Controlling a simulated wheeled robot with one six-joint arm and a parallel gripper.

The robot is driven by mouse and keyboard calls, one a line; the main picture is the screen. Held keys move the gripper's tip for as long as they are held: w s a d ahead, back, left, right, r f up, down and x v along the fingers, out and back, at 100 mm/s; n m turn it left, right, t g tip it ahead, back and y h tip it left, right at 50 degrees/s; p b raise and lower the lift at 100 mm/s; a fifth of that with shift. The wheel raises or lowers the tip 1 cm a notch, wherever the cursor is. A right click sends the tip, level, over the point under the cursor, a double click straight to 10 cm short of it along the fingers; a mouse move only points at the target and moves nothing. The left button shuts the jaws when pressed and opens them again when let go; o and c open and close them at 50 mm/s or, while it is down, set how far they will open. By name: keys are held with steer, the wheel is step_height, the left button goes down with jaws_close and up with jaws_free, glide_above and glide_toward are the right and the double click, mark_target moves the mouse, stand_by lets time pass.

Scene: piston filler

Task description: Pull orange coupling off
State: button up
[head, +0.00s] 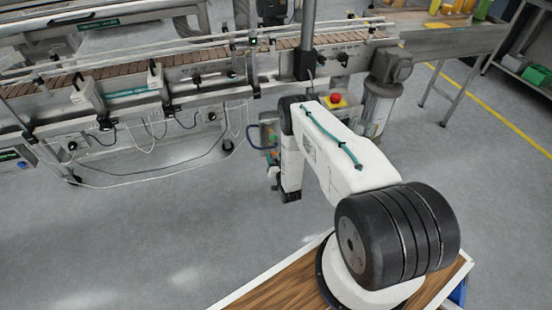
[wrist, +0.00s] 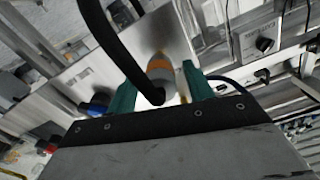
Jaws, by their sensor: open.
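The orange coupling (wrist: 159,66) shows in the wrist view as a grey and orange piece with a dark hose running into its near end, in front of a bare metal panel. My gripper (wrist: 157,84) has two green fingers, one on each side of the coupling. The fingers are open, and I cannot tell whether either one touches it. In the head view my white arm reaches toward the machine and hides the coupling and most of my gripper.
A black hose (wrist: 112,40) curves across the wrist view over the panel. A black knob (wrist: 264,44) sits on a plate at right. In the head view a red button (head: 335,98) stands beside my arm, below the conveyor (head: 130,78).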

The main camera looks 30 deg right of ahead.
steer(key=v, duration=0.7)
steer(key=shift+s, duration=0.4)
steer(key=shift+a, duration=0.15)
